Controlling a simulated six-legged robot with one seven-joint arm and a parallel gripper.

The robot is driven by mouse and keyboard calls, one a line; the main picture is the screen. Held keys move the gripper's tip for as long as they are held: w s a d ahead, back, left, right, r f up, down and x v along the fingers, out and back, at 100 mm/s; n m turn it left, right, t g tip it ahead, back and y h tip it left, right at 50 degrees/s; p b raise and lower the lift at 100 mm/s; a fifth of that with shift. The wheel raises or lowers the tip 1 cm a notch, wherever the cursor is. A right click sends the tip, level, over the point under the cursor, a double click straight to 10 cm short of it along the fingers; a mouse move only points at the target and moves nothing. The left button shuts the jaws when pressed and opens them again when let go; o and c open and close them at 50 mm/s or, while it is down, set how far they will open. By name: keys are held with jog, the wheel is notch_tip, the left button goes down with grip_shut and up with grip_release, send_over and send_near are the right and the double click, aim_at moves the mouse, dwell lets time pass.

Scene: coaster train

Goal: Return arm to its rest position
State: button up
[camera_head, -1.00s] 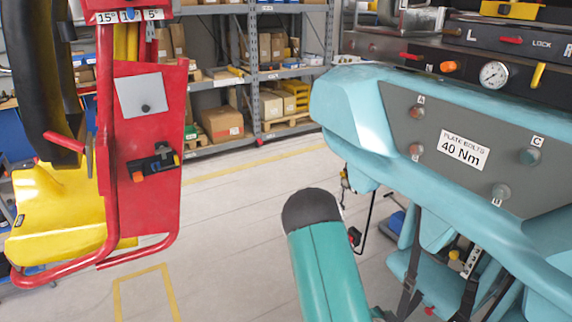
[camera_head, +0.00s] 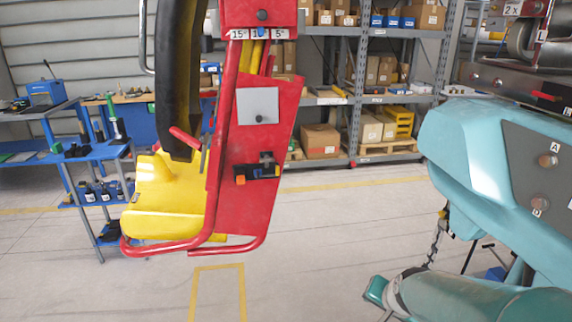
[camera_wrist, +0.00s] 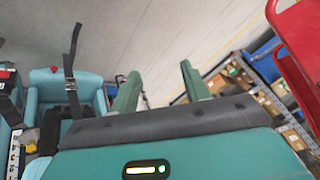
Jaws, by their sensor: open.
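My gripper (camera_wrist: 160,70) shows in the wrist view with its two green fingers apart and nothing between them. Beyond the fingers are bare floor and shelving. My teal arm (camera_head: 490,296) lies almost level across the bottom right of the head view, below the teal coaster car (camera_head: 465,150). In the head view I cannot clearly tell the gripper from the rest of the arm. In the wrist view, a teal seat with dark straps (camera_wrist: 75,92) is left of the fingers. Red metalwork (camera_wrist: 298,45) is at the upper right, apart from them.
A red panel (camera_head: 262,130) on a red tube frame hangs left of centre, beside a yellow seat (camera_head: 165,205). Storage shelves (camera_head: 353,95) stand behind. A blue workbench (camera_head: 130,118) and a blue trolley (camera_head: 95,153) are at the left. The floor (camera_head: 310,255) in the middle is clear.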

jog(key=s+a+r+n, duration=0.3)
jog(key=s+r, duration=0.3)
jog(key=s, duration=0.1)
jog(key=s+a+r+n, duration=0.3)
jog(key=s+r, duration=0.3)
jog(key=s, duration=0.1)
jog(key=shift+r+n+g, duration=0.2)
jog(key=shift+n+g, duration=0.2)
